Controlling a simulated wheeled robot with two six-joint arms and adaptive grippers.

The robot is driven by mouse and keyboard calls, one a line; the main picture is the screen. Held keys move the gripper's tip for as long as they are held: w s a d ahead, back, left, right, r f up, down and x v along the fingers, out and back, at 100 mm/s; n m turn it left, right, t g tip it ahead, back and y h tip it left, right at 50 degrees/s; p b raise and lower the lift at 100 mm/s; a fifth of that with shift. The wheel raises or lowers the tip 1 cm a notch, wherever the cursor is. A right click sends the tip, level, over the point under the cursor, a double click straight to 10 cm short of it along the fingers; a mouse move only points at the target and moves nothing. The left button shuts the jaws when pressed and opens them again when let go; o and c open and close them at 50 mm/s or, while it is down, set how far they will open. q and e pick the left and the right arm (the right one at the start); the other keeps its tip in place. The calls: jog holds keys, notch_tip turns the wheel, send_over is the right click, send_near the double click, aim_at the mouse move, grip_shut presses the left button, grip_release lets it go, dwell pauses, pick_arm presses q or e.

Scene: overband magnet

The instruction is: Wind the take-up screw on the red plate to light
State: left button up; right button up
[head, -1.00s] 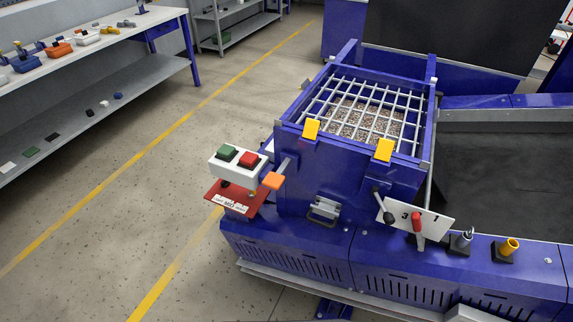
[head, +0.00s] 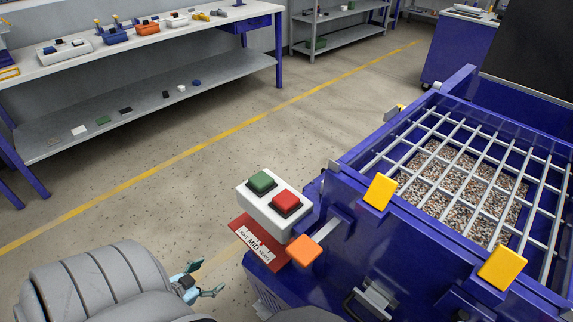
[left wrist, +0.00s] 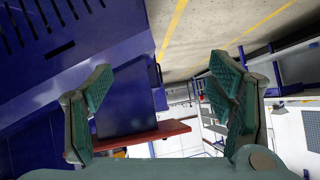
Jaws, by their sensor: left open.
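The red plate (head: 258,243) sticks out below a white button box at the hopper's left side. My left gripper (head: 206,280) is open and empty, left of and below the plate in the head view. In the left wrist view the red plate (left wrist: 150,134) shows edge-on between the open fingers of my gripper (left wrist: 165,92), apart from them. I cannot make out the take-up screw clearly in either view. My right gripper is not in view.
The white box (head: 258,208) carries a green button (head: 262,181) and a red button (head: 286,202). An orange block (head: 303,250) on a rod sits close to the plate. The blue hopper (head: 345,225) with yellow tabs fills the right. Floor to the left is free.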

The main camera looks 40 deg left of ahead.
pick_arm(q)
jog(key=w+a+r+m+t+h+b, duration=0.1)
jog(key=w+r+m+t+h+b, duration=0.15)
jog(key=w+t+b, duration=0.2)
jog(key=w+d+r+m+h+b, duration=0.4)
jog(key=d+r+h+b, duration=0.15)
jog(key=r+h, duration=0.4)
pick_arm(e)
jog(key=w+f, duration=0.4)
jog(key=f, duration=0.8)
pick_arm(q)
jog(key=x, duration=0.2)
jog(key=b+x, duration=0.1)
jog(key=x, duration=0.2)
jog(key=b+x, duration=0.1)
jog(key=x, duration=0.2)
jog(key=shift+w+d+r, duration=0.1)
jog(key=shift+r, duration=0.2)
jog(key=b+x, duration=0.2)
jog(key=x, duration=0.3)
jog(key=shift+w+r+b, duration=0.1)
jog(key=shift+w+b, duration=0.2)
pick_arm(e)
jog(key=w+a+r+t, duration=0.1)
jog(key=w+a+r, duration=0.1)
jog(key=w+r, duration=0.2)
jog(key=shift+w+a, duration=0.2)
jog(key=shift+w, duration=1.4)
